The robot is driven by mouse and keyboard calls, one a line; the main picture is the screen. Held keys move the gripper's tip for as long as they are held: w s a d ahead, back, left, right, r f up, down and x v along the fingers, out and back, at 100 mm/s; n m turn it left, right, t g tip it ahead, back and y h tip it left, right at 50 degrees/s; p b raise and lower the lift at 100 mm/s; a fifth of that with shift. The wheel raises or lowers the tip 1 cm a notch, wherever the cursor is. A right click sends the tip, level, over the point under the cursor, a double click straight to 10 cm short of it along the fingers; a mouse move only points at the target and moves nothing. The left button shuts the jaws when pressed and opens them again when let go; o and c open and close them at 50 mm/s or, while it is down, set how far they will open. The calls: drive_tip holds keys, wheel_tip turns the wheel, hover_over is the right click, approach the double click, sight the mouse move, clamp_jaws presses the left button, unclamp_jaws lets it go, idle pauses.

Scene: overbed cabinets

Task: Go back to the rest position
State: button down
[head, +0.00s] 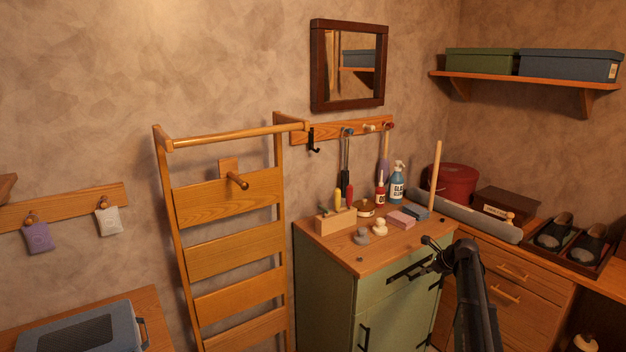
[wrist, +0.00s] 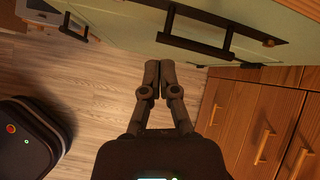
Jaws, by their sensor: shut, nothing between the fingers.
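My gripper (wrist: 159,72) is in the wrist view with its two dark fingers side by side, tips together and nothing between them. It hangs in free space before the green cabinet (wrist: 125,22) and its black bar handle (wrist: 195,45). In the head view, my dark gripper (head: 429,253) is in front of the cabinet's upper right front, just below the wooden top (head: 335,243). It overlaps part of the black handle (head: 405,272) there; whether they touch cannot be told from this view, but the wrist view shows a gap.
A wooden drawer unit (head: 510,283) stands to the right. The cabinet top holds bottles, a wooden block (head: 335,221) and small items. A ladder-like rack (head: 233,240) leans at the left. The plank floor (wrist: 110,75) below my gripper is clear.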

drive_tip(key=s+a+f+n+g+h, duration=0.2)
drive_tip(key=s+a+f+n+g, duration=0.15)
drive_tip(key=s+a+n, duration=1.15)
drive_tip(key=s+a+n+g+h, duration=0.1)
drive_tip(key=s+a+n, duration=0.25)
drive_tip(key=s, duration=0.35)
drive_tip(key=s+a+n+g+h+p, duration=0.1)
drive_tip(key=s+a+n, duration=0.1)
drive_tip(key=s+n, duration=0.35)
drive_tip(key=s+a+n+g+h, duration=0.1)
drive_tip(key=s+a+n, duration=0.1)
drive_tip(key=s, duration=0.6)
wheel_tip(320, 180, up, 13)
drive_tip(key=p, duration=1.3)
drive_tip(key=shift+w+a, duration=0.15)
drive_tip(key=shift+a, duration=0.05)
